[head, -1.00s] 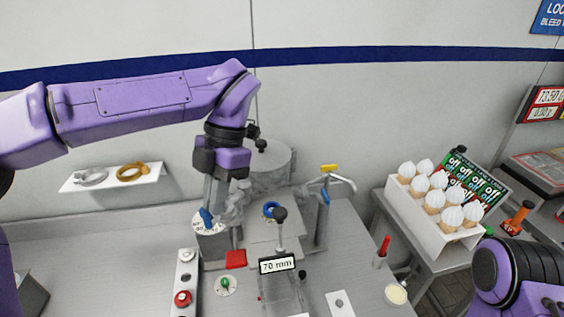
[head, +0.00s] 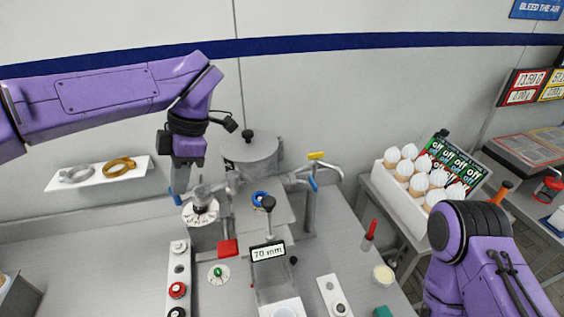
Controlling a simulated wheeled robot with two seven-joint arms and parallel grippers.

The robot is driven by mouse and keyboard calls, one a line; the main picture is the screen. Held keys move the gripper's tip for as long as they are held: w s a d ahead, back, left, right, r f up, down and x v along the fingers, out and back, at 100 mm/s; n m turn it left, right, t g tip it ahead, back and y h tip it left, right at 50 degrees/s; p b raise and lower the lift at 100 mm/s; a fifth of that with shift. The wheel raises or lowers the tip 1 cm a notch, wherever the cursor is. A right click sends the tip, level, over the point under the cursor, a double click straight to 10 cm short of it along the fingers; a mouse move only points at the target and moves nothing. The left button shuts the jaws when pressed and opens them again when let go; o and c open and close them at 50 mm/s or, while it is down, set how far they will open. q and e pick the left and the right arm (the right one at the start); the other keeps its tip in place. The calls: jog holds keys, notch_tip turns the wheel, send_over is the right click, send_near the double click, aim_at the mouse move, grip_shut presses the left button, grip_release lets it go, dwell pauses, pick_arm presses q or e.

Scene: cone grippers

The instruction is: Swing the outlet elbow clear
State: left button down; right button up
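My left gripper (head: 178,192) points down just left of a grey fitting (head: 200,195) with a round, marked white collar at its foot. A small gap shows between them. The fingers are seen edge-on, with a blue tip, so I cannot tell how far apart they are. Grey pipework with a blue-tipped lever (head: 313,184) and a yellow handle (head: 317,156) stands right of the lidded metal hopper (head: 250,158). I cannot tell for sure which fitting is the outlet elbow. My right forearm is at the lower right; its gripper is out of the picture.
A black-knobbed lever (head: 268,204) and a "70 mm" display (head: 268,251) stand mid-bench. A red block (head: 228,248) and a button strip (head: 179,275) are in front. A white box (head: 392,185) of cones stands right. Bench at left is clear.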

pick_arm(q)
jog(key=shift+a+f, duration=0.1)
jog(key=shift+f, duration=0.2)
jog(key=s+d+r, duration=0.3)
jog(key=d+r, duration=0.4)
jog(key=r, duration=0.3)
jog(key=shift+s, duration=0.2)
jog(key=shift+w, duration=0.1)
jog(key=shift+a, duration=0.1)
